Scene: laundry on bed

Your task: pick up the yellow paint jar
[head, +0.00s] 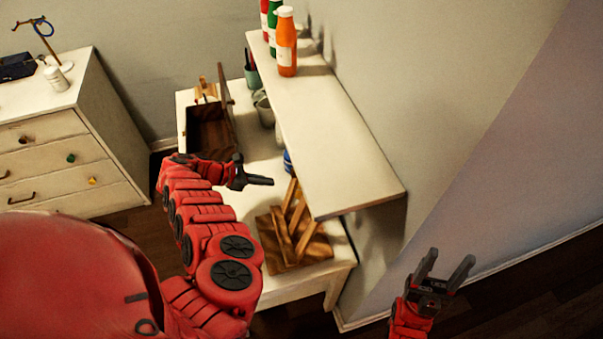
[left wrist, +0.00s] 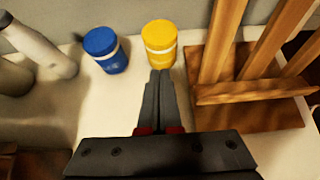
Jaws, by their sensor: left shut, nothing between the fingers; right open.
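The yellow paint jar (left wrist: 160,42) stands upright on the white table in the left wrist view, with a pale band around it. It is hidden in the head view. My left gripper (left wrist: 161,74) is shut and empty, its fingertips pointing at the jar's lower near side; I cannot tell whether they touch it. In the head view my left gripper (head: 262,181) reaches over the white table, beside the shelf. My right gripper (head: 446,270) is open and empty at the lower right, away from the table.
A blue jar (left wrist: 105,50) stands left of the yellow one. A wooden rack (head: 283,262) stands close on the right. A white shelf (head: 335,150) with bottles (head: 286,45) overhangs the table. An open wooden box (head: 210,130) lies further back. A dresser (head: 60,150) stands left.

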